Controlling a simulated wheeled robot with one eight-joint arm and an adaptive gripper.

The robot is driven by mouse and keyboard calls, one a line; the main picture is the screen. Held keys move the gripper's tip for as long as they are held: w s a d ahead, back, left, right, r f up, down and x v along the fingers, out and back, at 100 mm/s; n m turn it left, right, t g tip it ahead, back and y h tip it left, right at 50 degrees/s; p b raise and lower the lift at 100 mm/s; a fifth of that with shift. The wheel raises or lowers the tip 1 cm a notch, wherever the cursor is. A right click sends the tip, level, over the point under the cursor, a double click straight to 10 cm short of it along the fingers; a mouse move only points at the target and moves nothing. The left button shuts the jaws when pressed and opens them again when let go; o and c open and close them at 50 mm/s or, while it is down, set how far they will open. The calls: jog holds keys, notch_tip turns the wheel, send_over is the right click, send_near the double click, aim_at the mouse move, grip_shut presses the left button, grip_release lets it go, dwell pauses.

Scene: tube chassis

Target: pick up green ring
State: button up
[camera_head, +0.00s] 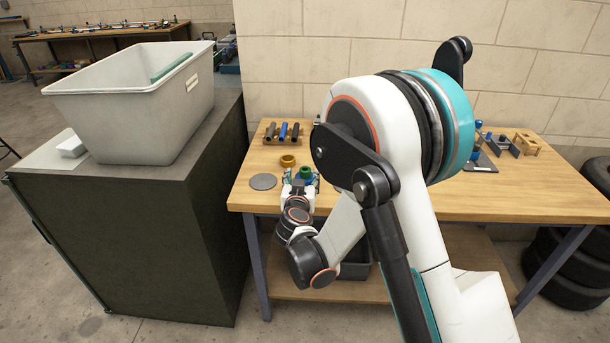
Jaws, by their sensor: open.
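The green ring (305,172) is on the wooden workbench, in the left half of its top, just beyond my gripper. My gripper (302,184) is small in the view and reaches over the bench's front edge toward the ring. Its jaws are open. The fingers are at or around the near side of the ring, but I cannot tell whether they touch it. My wrist and the gripper body hide part of the space in front of the ring.
A yellow-brown ring (288,160) stands close behind the green one. A grey disc (263,182) lies to the left. A rack with several tubes (283,132) is at the back. A dark cabinet (200,200) bearing a grey bin (130,110) stands left of the workbench (520,195).

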aim_at(305, 172)
jog(key=w, duration=0.1)
jog(key=w+f+b, duration=0.1)
jog(key=w+b, duration=0.1)
jog(key=w, duration=0.1)
jog(key=shift+w+d+f, duration=0.1)
jog(key=shift+d+f, duration=0.05)
jog(key=shift+d, duration=0.2)
jog(key=shift+w, duration=0.4)
jog(key=c, duration=1.2)
